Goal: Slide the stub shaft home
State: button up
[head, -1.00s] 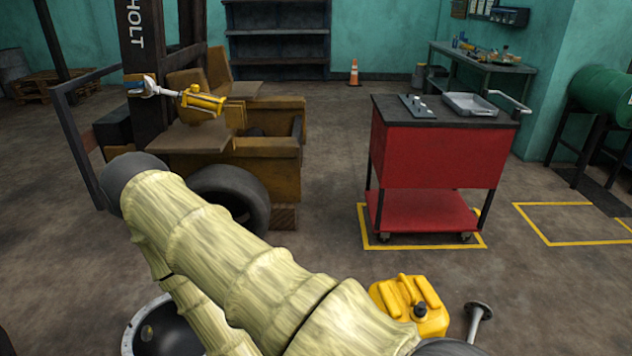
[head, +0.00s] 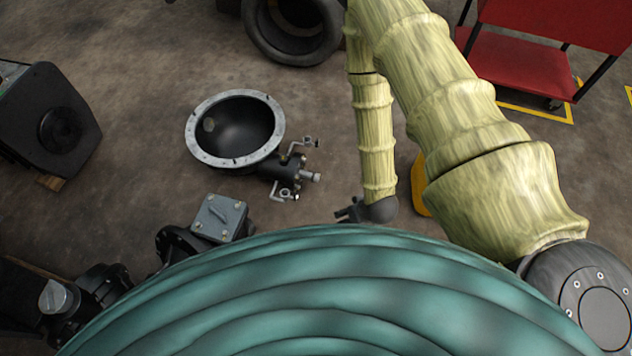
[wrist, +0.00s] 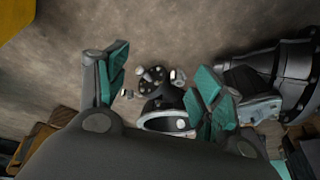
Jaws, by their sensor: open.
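A black bell housing lies on the floor, its grey bolted rim (head: 190,150) facing up in the head view. A dark side unit (head: 275,172) with brackets sticks out at its right, ending in a short light-grey stub (head: 311,176). I cannot tell if that stub is the stub shaft. The wrist view shows my gripper (wrist: 160,68) open and empty, teal pads spread. Between and beyond the pads are a round black bolted flange (wrist: 152,77), small grey parts (wrist: 178,76) and a bowl-shaped housing (wrist: 165,124). No contact is visible.
Dark machinery with a grey box (head: 219,217) stands at lower left in the head view. A black unit (head: 60,130), a tyre (head: 290,30) and a red cart (head: 545,75) surround the floor. A yellow object (head: 420,190) is mostly behind my arm.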

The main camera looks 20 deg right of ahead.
jog(key=w+d+f+n+t+y+b, duration=0.2)
jog(key=w+f+t+b, duration=0.1)
jog(key=w+f+b, duration=0.7)
jog(key=w+d+f+n+t+y+b, duration=0.2)
jog(key=w+f+t+y+b, duration=0.15)
jog(key=w+f+b, duration=0.65)
jog(key=n+y+b, duration=0.5)
jog(key=y+b, duration=0.2)
jog(key=b, duration=0.8)
send_near(314, 176)
jog(key=f, duration=0.1)
jog(key=shift+w+d+f+n+g+y+b, duration=0.15)
jog(key=shift+w+d+f+n+y+b, duration=0.15)
jog(key=shift+f+n+y+b, duration=0.25)
jog(key=shift+w+d+f+n+g+y+b, duration=0.1)
jog(key=shift+w+d+f+n+y+b, duration=0.2)
jog(key=shift+b, duration=0.3)
jog(key=b+x, duration=0.5)
jog(key=x, duration=0.4)
jog(key=shift+w+a+f, duration=0.15)
jog(key=shift+a, duration=0.05)
jog(key=shift+w+a, duration=0.35)
jog(key=shift+a, duration=0.2)
